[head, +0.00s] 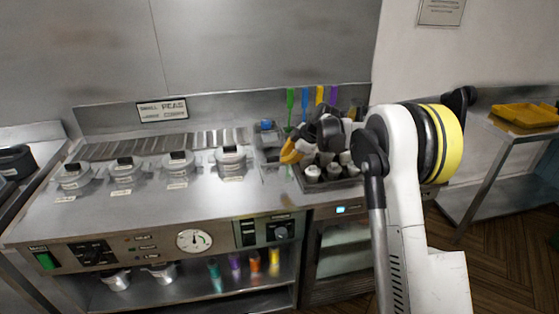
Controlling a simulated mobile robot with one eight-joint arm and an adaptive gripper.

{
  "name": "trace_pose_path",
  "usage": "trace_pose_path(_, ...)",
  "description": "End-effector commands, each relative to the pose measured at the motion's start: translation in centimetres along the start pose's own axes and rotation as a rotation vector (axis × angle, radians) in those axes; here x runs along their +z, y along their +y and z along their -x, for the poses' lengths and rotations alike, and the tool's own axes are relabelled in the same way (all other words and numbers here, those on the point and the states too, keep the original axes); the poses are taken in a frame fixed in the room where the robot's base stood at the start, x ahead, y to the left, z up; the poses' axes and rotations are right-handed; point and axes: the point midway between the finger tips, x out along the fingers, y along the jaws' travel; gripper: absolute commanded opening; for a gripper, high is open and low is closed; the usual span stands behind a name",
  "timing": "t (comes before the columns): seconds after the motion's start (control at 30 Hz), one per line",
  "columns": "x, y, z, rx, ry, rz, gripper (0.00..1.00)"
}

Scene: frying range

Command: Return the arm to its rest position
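My arm (403,190) is white with black joints and a wide yellow band, and it rises at the right of the head view. It is bent, and its end reaches left over the right part of the counter. My gripper (303,146) is dark and small here, in front of the tray of containers. An orange-yellow piece (290,152) shows at its lower left; I cannot tell whether it is part of the gripper or something else. The fingers are too small and overlapped to read as open or shut.
The steel counter (130,205) carries several lidded pots (178,168) in a row. A dark tray (335,186) of containers lies under my gripper, with coloured utensils (305,100) behind it. A side table (490,150) with a yellow tray (525,115) stands right. Floor shows at lower right.

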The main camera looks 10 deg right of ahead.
Motion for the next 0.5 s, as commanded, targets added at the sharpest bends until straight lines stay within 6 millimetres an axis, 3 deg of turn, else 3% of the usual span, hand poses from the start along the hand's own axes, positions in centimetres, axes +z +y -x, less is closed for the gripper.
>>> trace_pose_path(0.27,-0.9,-0.5,3.6,0.002,-0.013,-0.044,0.00)
trace_pose_path(0.37,-2.5,-1.8,6.8,0.009,-0.039,-0.131,0.00)
trace_pose_path(0.5,-5.1,-5.1,12.7,0.033,-0.090,-0.312,0.00)
